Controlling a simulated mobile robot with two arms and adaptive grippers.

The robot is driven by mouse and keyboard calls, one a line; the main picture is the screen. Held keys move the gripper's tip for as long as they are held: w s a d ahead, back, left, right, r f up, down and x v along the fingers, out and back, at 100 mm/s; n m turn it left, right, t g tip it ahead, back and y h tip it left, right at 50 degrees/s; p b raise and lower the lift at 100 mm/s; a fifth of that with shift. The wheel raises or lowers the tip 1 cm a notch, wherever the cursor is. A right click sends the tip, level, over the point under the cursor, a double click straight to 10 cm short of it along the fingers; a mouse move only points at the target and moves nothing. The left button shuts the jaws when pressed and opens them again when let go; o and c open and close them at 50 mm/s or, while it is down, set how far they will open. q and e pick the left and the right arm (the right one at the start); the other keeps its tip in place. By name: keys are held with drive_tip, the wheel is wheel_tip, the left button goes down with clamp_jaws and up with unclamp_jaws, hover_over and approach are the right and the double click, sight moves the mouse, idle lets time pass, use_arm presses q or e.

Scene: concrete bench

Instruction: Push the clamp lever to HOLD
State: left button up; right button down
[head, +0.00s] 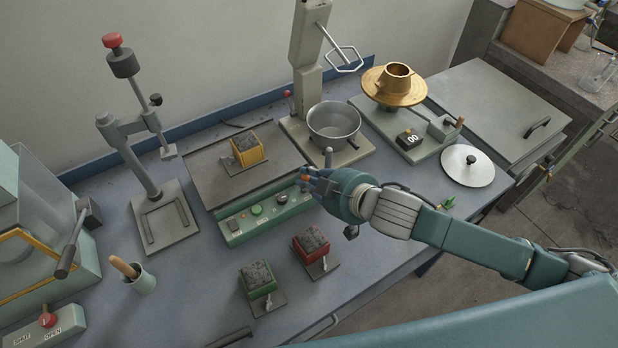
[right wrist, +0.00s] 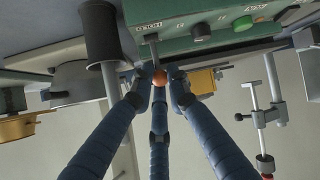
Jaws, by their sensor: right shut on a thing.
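The clamp lever (right wrist: 154,50) is a short grey stem with an orange ball knob (right wrist: 159,77), on the front of a green control box (head: 265,214). The box also shows upside down in the right wrist view (right wrist: 215,28), with a label (right wrist: 149,26) that appears to read HOLD beside the lever's base. My right gripper (head: 308,180) is at the box's right end. In the right wrist view its three blue fingers (right wrist: 159,84) are shut around the orange knob. In the head view the fingers hide most of the lever. My left gripper is not in view.
Green (head: 256,280) and red (head: 310,244) block holders stand in front of the box. A yellow one (head: 248,150) sits on the plate behind. Bench is clear at front right.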

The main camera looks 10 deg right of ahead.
drive_tip(key=c, duration=1.9)
unclamp_jaws()
drive_tip(key=shift+s+d+f, duration=0.1)
drive_tip(key=shift+f, duration=0.2)
drive_tip(key=shift+o, duration=1.2)
drive_tip(key=shift+r, duration=0.15)
drive_tip(key=v, duration=1.1)
drive_tip(key=shift+s+d+r, duration=0.15)
drive_tip(key=shift+s+r, duration=0.1)
